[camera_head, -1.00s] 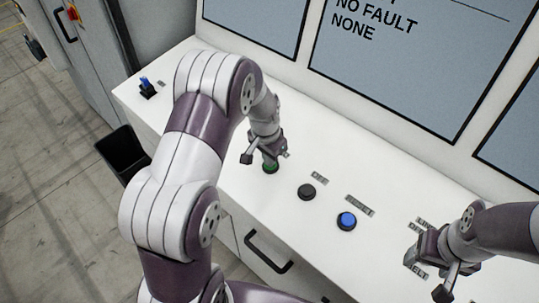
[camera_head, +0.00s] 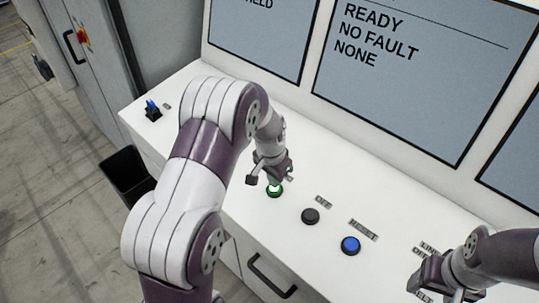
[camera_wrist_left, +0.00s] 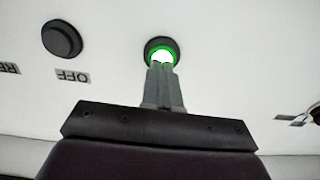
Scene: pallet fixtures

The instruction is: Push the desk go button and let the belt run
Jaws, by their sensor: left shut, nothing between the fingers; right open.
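The green button (camera_head: 275,191) is on the white desk top, and its rim glows bright green. In the left wrist view the green button (camera_wrist_left: 161,52) shows a white-lit centre and a green ring. My left gripper (camera_head: 272,180) is shut and empty, pointing down with its fingertips at the button. In the left wrist view the left fingertips (camera_wrist_left: 162,68) overlap the button's lower edge and appear to touch it. My right gripper (camera_head: 447,290) is open over the desk at the lower right, partly cut off by the frame.
A black button (camera_head: 310,216) labelled OFF and a blue button (camera_head: 350,245) labelled RESET sit to the right. Screens (camera_head: 400,70) stand behind the desk, one reading READY, NO FAULT, NONE. A blue switch (camera_head: 152,110) is at the desk's far left. A black bin (camera_head: 125,178) stands beside the desk. No belt is in view.

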